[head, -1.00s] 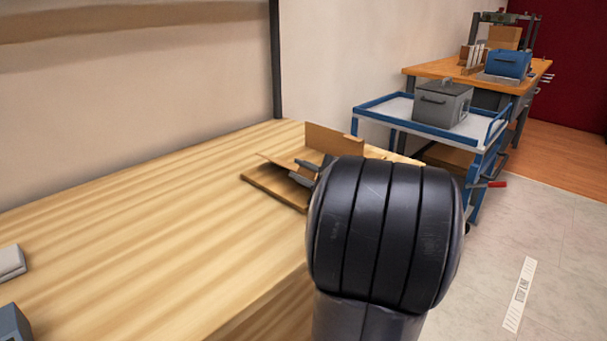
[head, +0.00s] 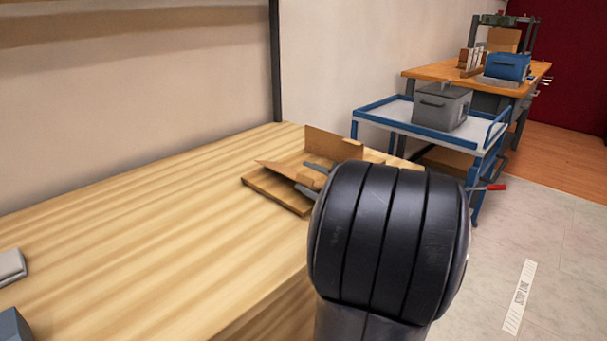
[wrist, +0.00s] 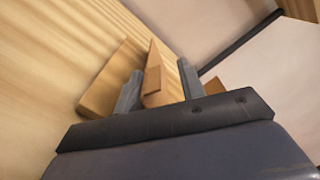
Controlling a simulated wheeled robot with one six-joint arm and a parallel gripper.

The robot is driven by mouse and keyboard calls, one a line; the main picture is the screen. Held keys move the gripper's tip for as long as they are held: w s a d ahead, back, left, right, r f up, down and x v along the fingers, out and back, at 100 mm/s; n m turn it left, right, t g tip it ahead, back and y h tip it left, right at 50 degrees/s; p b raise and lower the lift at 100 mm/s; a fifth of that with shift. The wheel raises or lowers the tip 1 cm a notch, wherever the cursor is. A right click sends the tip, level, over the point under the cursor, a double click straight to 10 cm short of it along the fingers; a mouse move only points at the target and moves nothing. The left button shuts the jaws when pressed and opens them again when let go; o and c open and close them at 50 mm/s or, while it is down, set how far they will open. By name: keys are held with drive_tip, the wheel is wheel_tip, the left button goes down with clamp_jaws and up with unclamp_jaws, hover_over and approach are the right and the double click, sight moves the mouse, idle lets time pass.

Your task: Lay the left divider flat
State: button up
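A shallow brown wooden tray (head: 272,195) lies on the workbench in the head view, and part of it shows in the wrist view (wrist: 103,85). Its left divider (head: 276,171) leans over to the left at a low tilt, its outer edge raised above the tray floor. A second divider panel (head: 336,144) stands upright behind it. In the wrist view my gripper (wrist: 160,85) has its two grey fingers apart, with a brown panel (wrist: 153,77) showing between them and a gap beside the right finger. My wrist hides the tray's right part in the head view.
The workbench (head: 130,230) is clear left of the tray, apart from grey items (head: 10,266) at the far left edge. A blue cart (head: 385,120) with a grey box (head: 442,105) stands beyond it. The wall (head: 130,100) is behind.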

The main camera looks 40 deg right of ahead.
drive_tip(key=s, duration=0.3)
drive_tip(key=s+p, duration=0.1)
drive_tip(key=s, duration=0.4)
drive_tip(key=shift+s+d, duration=0.3)
drive_tip(key=shift+d, duration=0.05)
drive_tip(key=shift+w+a+b, duration=0.15)
drive_tip(key=shift+w+b, duration=0.1)
drive_tip(key=shift+w, duration=1.5)
drive_tip(key=shift+w+a+b, duration=0.1)
drive_tip(key=shift+w+b, duration=0.15)
drive_tip(key=shift+w, duration=1.45)
drive_tip(key=shift+s, duration=0.15)
drive_tip(key=shift+s+d+r, duration=0.1)
drive_tip(key=shift+s, duration=0.5)
drive_tip(key=s+p, duration=0.1)
drive_tip(key=s, duration=0.4)
drive_tip(key=shift+s+d, duration=0.2)
drive_tip(key=w, duration=0.3)
drive_tip(key=w+b, duration=0.1)
drive_tip(key=w, duration=0.2)
drive_tip(key=w+a, duration=0.1)
drive_tip(key=w, duration=0.2)
drive_tip(key=shift+w, duration=0.5)
